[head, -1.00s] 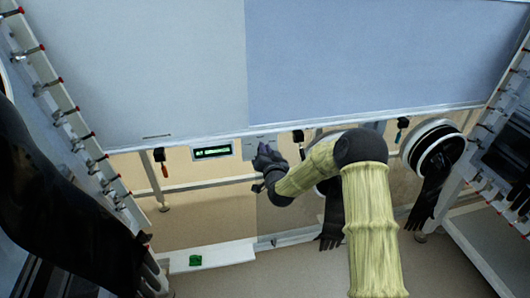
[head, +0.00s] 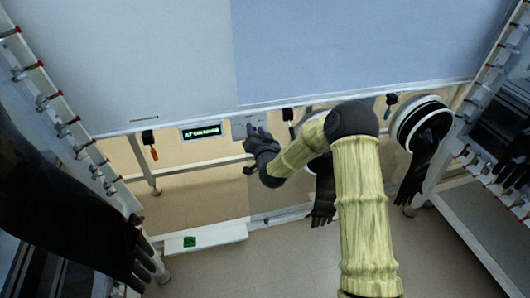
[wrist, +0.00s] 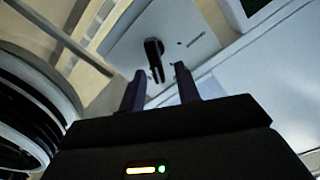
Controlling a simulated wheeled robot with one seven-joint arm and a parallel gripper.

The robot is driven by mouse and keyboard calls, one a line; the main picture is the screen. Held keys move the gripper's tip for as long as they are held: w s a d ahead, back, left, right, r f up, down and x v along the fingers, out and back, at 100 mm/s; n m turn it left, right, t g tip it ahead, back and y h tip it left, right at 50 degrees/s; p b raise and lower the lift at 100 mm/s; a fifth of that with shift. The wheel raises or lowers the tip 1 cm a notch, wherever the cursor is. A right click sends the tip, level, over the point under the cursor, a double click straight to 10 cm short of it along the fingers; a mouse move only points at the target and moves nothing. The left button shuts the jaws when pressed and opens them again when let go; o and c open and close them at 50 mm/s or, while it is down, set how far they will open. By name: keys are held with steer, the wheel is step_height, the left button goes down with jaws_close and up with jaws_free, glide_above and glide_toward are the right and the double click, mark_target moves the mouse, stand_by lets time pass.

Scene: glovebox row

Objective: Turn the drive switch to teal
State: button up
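The drive switch appears in the wrist view as a black lever handle (wrist: 154,58) on a pale grey plate (wrist: 130,42). The plate also shows in the head view (head: 240,122), just right of a small green-lit display. My gripper (wrist: 160,69) is open, with its two dark fingers apart. In the wrist view the lower end of the handle shows between the fingertips; I cannot tell whether they touch it. In the head view my gripper (head: 252,133) is at the plate and hides part of it. No teal mark is readable on the plate.
The display (head: 202,131) has small green text, perhaps starting "AT". Hanging tools with orange (head: 153,152) and teal (head: 389,110) ends flank the area. Black gloves (head: 425,165) hang at the right and left. A white shelf (head: 215,236) holds a green block (head: 190,241).

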steer(key=v, duration=1.6)
steer(key=shift+d, duration=0.1)
steer(key=s+d+r+n+g+h, duration=0.1)
steer(key=s+d+g+h, duration=0.2)
steer(key=s+d+g, duration=0.6)
steer(key=s+d+r+n+g+h, duration=0.15)
steer(key=s+d+g, duration=0.45)
steer(key=s, duration=0.6)
steer(key=w+p+v, duration=0.2)
steer(key=p+v, duration=0.8)
steer(key=w+a+r+p+v, duration=0.1)
steer(key=w+p+v, duration=0.1)
steer(key=p+v, duration=0.8)
steer(key=shift+p, duration=0.5)
